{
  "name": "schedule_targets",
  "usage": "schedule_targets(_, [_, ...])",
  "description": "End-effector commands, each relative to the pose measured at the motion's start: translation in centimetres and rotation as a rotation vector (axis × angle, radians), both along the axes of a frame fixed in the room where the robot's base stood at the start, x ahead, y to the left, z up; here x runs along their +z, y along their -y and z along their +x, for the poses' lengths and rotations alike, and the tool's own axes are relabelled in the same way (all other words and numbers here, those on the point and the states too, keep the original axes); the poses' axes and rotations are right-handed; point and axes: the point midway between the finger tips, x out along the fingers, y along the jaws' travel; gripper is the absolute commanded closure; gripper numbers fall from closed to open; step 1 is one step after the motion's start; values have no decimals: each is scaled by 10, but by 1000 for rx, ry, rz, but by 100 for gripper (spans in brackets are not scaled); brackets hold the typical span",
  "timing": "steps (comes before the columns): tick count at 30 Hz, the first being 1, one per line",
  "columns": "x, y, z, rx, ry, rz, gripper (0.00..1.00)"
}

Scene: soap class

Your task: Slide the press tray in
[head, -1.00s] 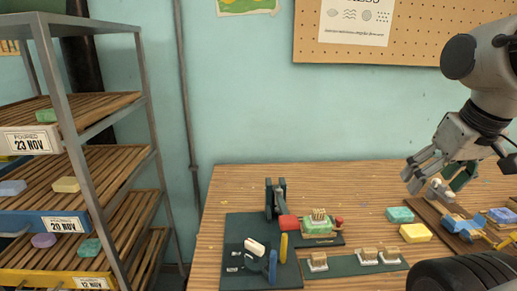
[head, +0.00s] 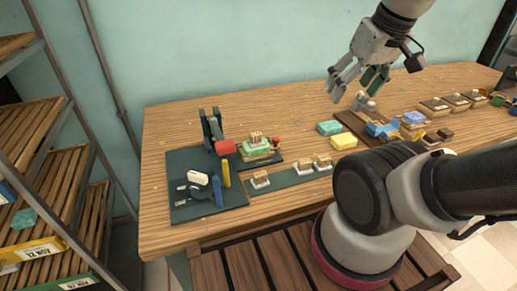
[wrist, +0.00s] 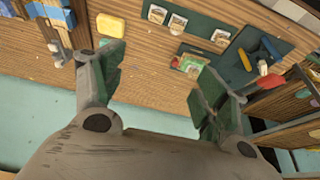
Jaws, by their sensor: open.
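The press tray (head: 262,157), a dark plate with a green soap and a wooden stamp on it and a red knob at its right end, lies on the bench beside the press. The press (head: 211,130) has dark upright posts and a red block (head: 225,147) at its front. The tray also shows in the wrist view (wrist: 189,64), ahead of the fingers. My gripper (head: 356,88) is open and empty, raised above the bench to the right of the tray. Its two fingers (wrist: 158,78) are spread wide in the wrist view, touching nothing that I can see.
A dark mat (head: 180,160) holds a white block and blue and yellow upright pieces. Several wooden stamps stand on a green strip (head: 290,178). Turquoise (head: 329,128) and yellow (head: 344,142) soaps lie right of the tray. A shelf rack (head: 60,150) stands at left.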

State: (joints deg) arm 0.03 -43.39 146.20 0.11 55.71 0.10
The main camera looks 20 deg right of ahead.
Motion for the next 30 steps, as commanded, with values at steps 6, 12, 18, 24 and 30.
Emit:
schedule_targets(6, [-15, 15, -1, -76, -76, 3, 69])
schedule_targets(12, [-48, 43, 14, -230, -262, 60, 100])
schedule_targets(18, [-84, 62, 36, -447, -425, 214, 100])
schedule_targets(24, [-128, 78, 63, -741, -569, 420, 100])
schedule_targets(30, [-173, 89, 99, -1076, -697, 655, 100])
